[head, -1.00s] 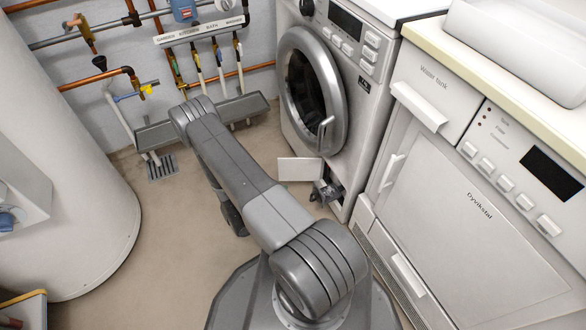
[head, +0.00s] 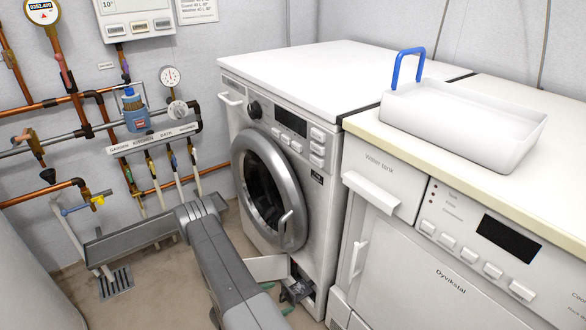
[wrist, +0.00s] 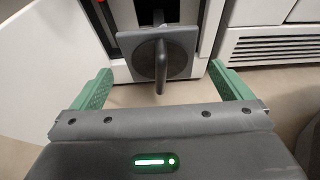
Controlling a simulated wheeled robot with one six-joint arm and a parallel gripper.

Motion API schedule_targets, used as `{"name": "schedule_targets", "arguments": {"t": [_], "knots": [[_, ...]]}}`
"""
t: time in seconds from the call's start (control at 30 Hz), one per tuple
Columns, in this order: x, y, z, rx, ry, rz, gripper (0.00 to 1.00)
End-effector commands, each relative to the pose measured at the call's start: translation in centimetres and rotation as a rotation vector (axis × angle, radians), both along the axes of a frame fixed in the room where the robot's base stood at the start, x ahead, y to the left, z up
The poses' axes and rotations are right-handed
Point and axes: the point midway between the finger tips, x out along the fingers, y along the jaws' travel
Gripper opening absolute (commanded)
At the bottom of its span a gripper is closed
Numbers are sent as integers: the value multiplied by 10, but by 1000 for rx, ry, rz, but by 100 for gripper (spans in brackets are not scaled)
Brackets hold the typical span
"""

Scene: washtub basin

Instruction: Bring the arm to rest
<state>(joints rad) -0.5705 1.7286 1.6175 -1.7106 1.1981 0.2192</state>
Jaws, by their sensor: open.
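My gripper (wrist: 162,84) is open, with its two green fingers spread apart in the wrist view. Between and beyond the fingers is a grey square filter cap (wrist: 132,45) with an upright loop handle, at the low front opening of the washing machine. Nothing is gripped; whether a finger touches the cap I cannot tell. In the head view my grey arm reaches down at the bottom centre, and green bits of the gripper (head: 277,298) show beside the filter cap (head: 296,289). Most of the gripper is hidden behind my arm or out of frame.
The white flap (head: 263,268) stands open at the base of the washing machine (head: 325,190), whose round door (head: 262,190) is shut. A dryer (head: 420,250) stands close on the right, carrying a white tray (head: 470,115) with a blue handle. A drain trough (head: 130,240) and pipes line the left wall.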

Motion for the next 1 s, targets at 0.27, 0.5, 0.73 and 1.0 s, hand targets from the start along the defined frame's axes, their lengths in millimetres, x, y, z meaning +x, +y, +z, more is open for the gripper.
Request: {"name": "schedule_targets", "arguments": {"t": [0.27, 0.5, 0.73, 1.0], "knots": [[19, -26, -15, 1, -1, -3, 98], [26, -36, -18, 0, 0, -1, 98], [26, -36, -18, 0, 0, 0, 98], [25, -39, -14, -5, 0, -5, 98]]}}
